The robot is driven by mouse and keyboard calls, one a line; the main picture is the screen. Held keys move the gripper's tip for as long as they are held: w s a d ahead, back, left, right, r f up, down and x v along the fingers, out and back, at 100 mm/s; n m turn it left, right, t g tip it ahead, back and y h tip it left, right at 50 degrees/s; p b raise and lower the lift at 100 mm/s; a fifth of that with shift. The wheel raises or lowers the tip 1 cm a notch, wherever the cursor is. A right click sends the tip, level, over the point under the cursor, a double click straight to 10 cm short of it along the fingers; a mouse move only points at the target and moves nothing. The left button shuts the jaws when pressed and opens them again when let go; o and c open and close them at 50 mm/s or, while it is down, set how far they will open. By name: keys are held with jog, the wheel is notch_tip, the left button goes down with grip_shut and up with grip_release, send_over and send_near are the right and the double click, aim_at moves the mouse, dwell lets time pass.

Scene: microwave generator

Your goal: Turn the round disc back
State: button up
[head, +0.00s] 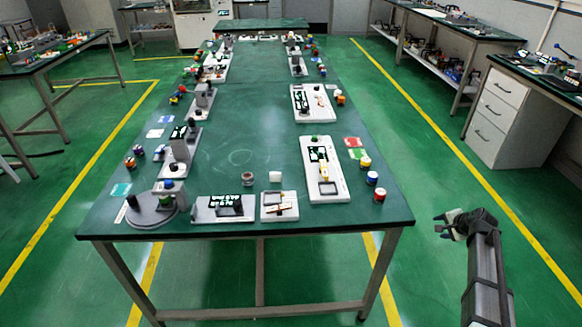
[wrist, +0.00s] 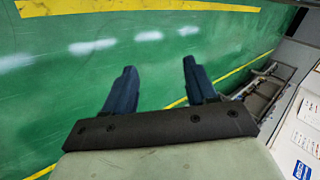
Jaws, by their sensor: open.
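A round grey disc (head: 152,210) lies at the near left corner of the green table (head: 240,160) in the head view. A grey block with a dark blue knob stands on or against its right side. My gripper (head: 440,226) is off the right side of the table, far from the disc, above the floor. In the wrist view, my gripper (wrist: 160,90) shows two dark blue fingers spread apart with nothing between them. The disc is not in the wrist view.
Right of the disc along the near edge stand a grey panel with dark displays (head: 222,208) and a small white switch base (head: 279,206). A long white board (head: 323,170) lies further right. The table's middle is clear. A white drawer cabinet (head: 510,115) stands at far right.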

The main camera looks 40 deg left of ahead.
jog(key=w+a+r+m+t+y, duration=0.1)
jog(key=w+a+r, duration=0.2)
jog(key=a+r, duration=0.5)
jog(key=w+a+r+y, duration=0.1)
jog(key=w+a+r, duration=0.1)
jog(key=a+r, duration=0.5)
jog(key=s+a+r+g, duration=0.1)
jog(key=s+a, duration=0.3)
jog(key=a, duration=0.4)
jog(key=s+a+r+g, duration=0.1)
jog(key=s+a, duration=0.3)
jog(key=a, duration=0.5)
jog(key=s+a+r+g, duration=0.1)
jog(key=s+a, duration=0.3)
jog(key=a, duration=0.5)
jog(key=shift+s+a+g+y, duration=0.1)
jog(key=shift+s+g+y, duration=0.2)
jog(key=shift+s+g, duration=0.1)
jog(key=s+a+r+g, duration=0.2)
jog(key=s+a, duration=1.1)
jog(key=a, duration=0.1)
jog(key=m+g+h, duration=0.2)
jog(key=g+h, duration=0.1)
jog(key=h, duration=0.2)
send_near(131, 196)
jog(key=x, duration=1)
jog(key=shift+s+f, duration=0.15)
jog(key=shift+f, duration=0.15)
